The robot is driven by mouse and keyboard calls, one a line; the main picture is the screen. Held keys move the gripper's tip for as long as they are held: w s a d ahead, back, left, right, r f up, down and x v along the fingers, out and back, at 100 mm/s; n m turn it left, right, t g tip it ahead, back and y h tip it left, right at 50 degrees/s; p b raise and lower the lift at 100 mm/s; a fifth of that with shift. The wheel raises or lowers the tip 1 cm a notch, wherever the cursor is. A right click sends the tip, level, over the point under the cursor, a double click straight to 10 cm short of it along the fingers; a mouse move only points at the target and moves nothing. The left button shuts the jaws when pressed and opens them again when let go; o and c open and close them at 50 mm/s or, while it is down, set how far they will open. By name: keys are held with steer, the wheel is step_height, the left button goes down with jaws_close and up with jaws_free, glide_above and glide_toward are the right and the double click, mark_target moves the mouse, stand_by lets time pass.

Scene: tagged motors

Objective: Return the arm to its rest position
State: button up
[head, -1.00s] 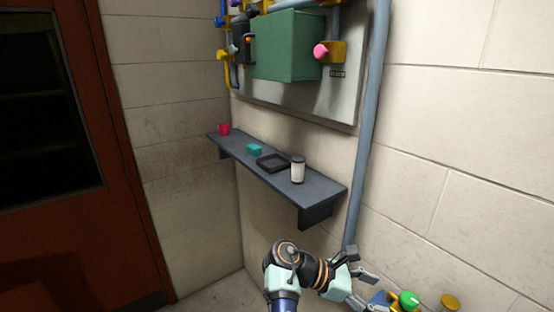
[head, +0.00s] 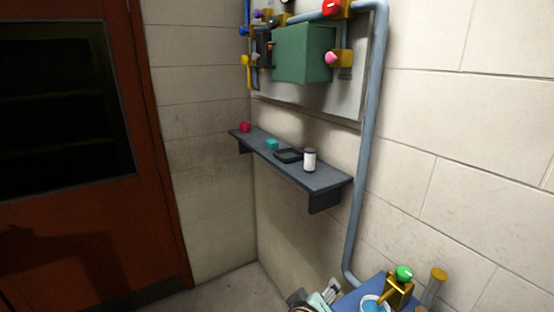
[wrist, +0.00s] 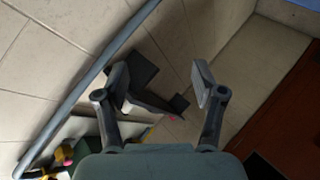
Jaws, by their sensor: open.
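My gripper (wrist: 160,88) is open in the wrist view, its two fingers spread wide with nothing between them. Beyond the fingers the wrist view shows the dark wall shelf (wrist: 150,98), apart from the gripper, and part of the wall panel. In the head view only a piece of my arm shows at the bottom edge, low in front of the wall and below the shelf (head: 328,184). Most of the arm is cut off there by the frame.
The shelf bears a red cup (head: 245,127), a teal block (head: 271,144), a black tray (head: 278,156) and a white canister (head: 310,160). A green box (head: 302,53) with coloured knobs hangs above. A grey pipe (head: 366,150) runs down the wall. A blue table (head: 350,296) stands low right.

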steer(key=s+a+r+m+t+y, duration=0.5)
steer(key=s+a+r+t+y, duration=0.1)
steer(key=s+a+r, duration=0.45)
steer(key=s+f+g+p, duration=0.2)
steer(key=s+f+g, duration=0.2)
steer(key=s+f, duration=0.55)
step_height(320, 180, up, 31)
steer(key=d+p, duration=0.1)
steer(key=p, duration=2.9)
steer(key=shift+w+f, duration=0.2)
steer(key=shift+w, duration=0.2)
